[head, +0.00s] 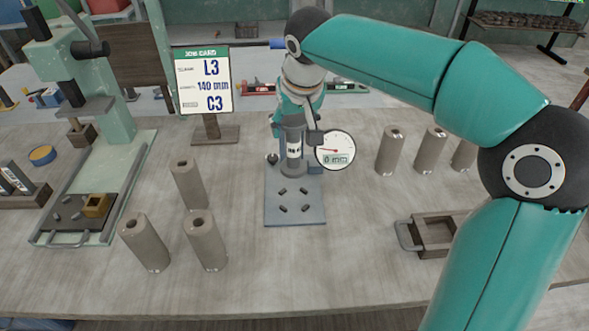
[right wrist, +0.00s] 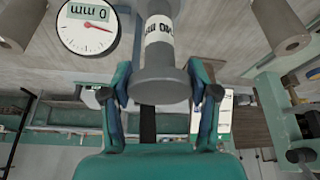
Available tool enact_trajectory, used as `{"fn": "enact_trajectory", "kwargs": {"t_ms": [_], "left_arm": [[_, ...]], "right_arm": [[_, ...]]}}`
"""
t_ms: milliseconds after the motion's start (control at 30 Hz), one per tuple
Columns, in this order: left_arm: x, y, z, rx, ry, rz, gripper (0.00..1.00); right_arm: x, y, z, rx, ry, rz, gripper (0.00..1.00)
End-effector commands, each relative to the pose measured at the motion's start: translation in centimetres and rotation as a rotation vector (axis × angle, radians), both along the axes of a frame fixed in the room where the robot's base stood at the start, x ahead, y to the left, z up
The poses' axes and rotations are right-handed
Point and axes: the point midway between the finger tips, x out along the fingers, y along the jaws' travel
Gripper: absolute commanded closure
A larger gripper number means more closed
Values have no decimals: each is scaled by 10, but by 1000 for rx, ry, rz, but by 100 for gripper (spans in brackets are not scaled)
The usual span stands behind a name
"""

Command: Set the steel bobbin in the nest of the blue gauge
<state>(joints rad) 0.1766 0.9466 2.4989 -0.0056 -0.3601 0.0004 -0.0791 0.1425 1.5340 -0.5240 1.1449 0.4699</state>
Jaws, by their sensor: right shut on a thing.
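The steel bobbin (head: 293,167) is dark grey with a white printed label and wide end flanges. It stands about upright over the rear part of the blue gauge (head: 295,216), near its round dial (head: 335,150), which reads 0 mm. My left gripper is not in view.
Several grey-brown clay cylinders (head: 205,242) stand left and right of the gauge. A job card (head: 203,82) reads L3, 140 mm, C3. A mint-green press (head: 105,90) is at the left, a handled tray (head: 408,235) at the right. The table's front middle is clear.

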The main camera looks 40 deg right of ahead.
Motion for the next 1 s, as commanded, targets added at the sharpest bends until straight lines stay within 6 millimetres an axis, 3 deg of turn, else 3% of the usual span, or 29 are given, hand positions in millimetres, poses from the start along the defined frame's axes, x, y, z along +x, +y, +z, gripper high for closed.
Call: {"fn": "enact_trajectory", "kwargs": {"t_ms": [100, 233, 467, 733, 1000], "left_arm": [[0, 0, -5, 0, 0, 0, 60], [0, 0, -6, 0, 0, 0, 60], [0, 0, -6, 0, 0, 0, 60], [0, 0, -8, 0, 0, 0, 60], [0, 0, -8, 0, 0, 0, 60]], "right_arm": [[-1, -1, -33, -1, 2, -1, 100], [0, 0, -56, -1, 1, 0, 100], [1, 0, -72, 0, -2, -1, 100], [0, 0, -108, -1, 0, 1, 100], [1, 0, -111, -1, -4, 1, 100]]}}
